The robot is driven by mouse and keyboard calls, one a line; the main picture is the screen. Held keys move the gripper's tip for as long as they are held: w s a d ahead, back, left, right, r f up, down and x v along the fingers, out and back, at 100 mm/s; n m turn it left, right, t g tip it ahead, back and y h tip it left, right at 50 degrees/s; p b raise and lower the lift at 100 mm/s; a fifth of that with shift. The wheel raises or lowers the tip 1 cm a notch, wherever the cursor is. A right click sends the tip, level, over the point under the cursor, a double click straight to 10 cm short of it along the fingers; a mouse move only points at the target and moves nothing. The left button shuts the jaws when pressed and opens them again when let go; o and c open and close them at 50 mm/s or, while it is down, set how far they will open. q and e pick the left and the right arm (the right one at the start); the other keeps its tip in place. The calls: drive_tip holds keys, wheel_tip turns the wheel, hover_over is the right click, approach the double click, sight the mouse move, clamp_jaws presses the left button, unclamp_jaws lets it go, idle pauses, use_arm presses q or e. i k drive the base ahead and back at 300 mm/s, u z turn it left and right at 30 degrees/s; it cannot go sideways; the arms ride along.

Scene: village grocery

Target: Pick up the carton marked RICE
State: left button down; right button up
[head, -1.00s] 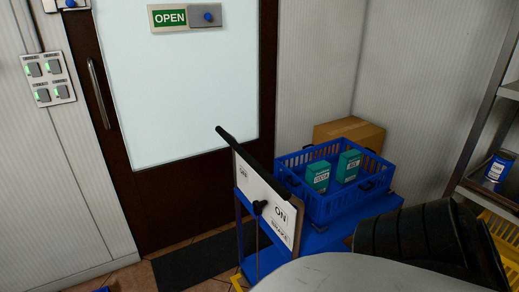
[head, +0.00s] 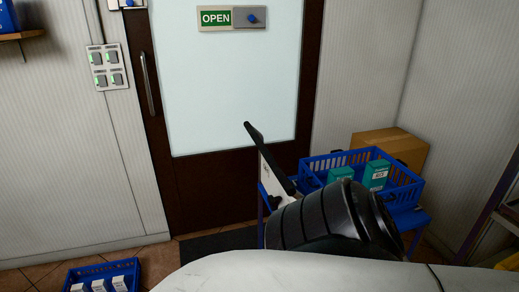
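Two teal cartons stand in a blue crate (head: 405,196) on the blue cart. The right carton (head: 376,176) has a short white label that seems to read RICE, though the print is small. The left carton (head: 341,174) is partly hidden, and its label is not visible. A large black and pale arm part of mine fills the bottom middle and covers the front of the cart.
A blue crate (head: 128,266) with white cartons sits on the floor at lower left. A door (head: 215,90) is behind, and shelving at right.

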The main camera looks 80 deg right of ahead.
sight(375, 176)
drive_tip(key=k, duration=2.15)
drive_tip(key=z, duration=1.65)
drive_tip(key=i, duration=1)
